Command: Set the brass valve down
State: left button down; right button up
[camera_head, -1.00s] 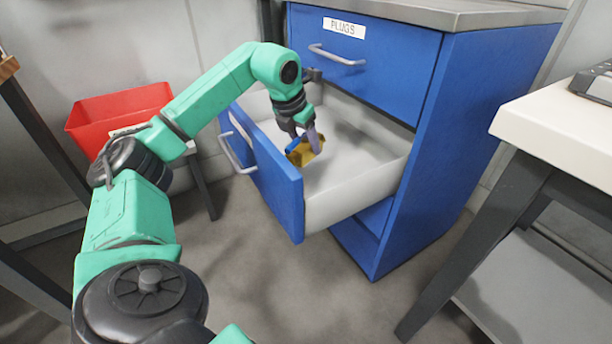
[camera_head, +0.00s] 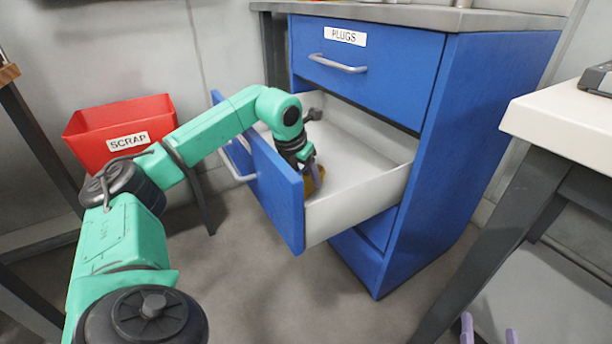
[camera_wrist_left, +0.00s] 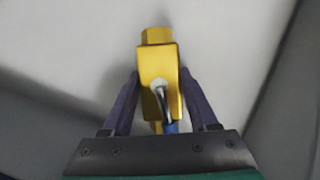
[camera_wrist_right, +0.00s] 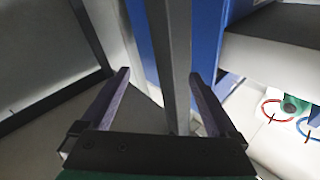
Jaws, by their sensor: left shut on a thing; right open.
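The brass valve (camera_wrist_left: 158,68) is a golden block with a hex end and a blue handle, seen in the left wrist view between the two fingers. In the head view only a bit of the valve (camera_head: 315,180) shows, partly hidden by the gripper. My left gripper (camera_head: 309,173) is shut on the valve, low inside the open white-lined drawer (camera_head: 355,195), near its front panel. I cannot tell whether the valve touches the drawer floor. My right gripper (camera_head: 489,330) is open and empty at the lower right edge of the head view.
A blue cabinet (camera_head: 450,140) has a closed top drawer labelled PLUGS (camera_head: 345,37). A red SCRAP bin (camera_head: 118,128) stands at left. A white-topped table (camera_head: 565,125) stands at right; its grey leg (camera_wrist_right: 172,60) passes between my right fingers' view. The drawer's back and right are clear.

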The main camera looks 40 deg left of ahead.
pick_arm(q)
jog(key=shift+c, duration=0.9)
grip_release()
pick_arm(e)
jog(key=shift+r, duration=0.25)
pick_arm(q)
jog(key=shift+r, duration=0.1)
jog(key=shift+s+r, duration=0.1)
jog(key=shift+r, duration=0.1)
jog(key=p+v, duration=0.1)
jog(key=v, duration=0.1)
jog(key=shift+r, duration=0.3)
jog(key=p+v, duration=0.1)
jog(key=v, duration=0.2)
jog(key=shift+s+r, duration=0.1)
jog(key=shift+r, duration=0.1)
jog(key=p+v, duration=0.2)
jog(key=v, duration=0.3)
jog(key=shift+s+d+r, duration=0.1)
jog(key=shift+s+r, duration=0.05)
jog(key=shift+r, duration=0.05)
pick_arm(e)
jog(key=s+a+f+g, duration=0.1)
jog(key=s+f+g, duration=0.5)
jog(key=s+f, duration=0.4)
notch_tip(320, 180, down, 4)
jog(key=shift+s+r+g+h, duration=0.25)
jog(key=shift+s+g+h, duration=0.05)
jog(key=shift+s+h, duration=0.1)
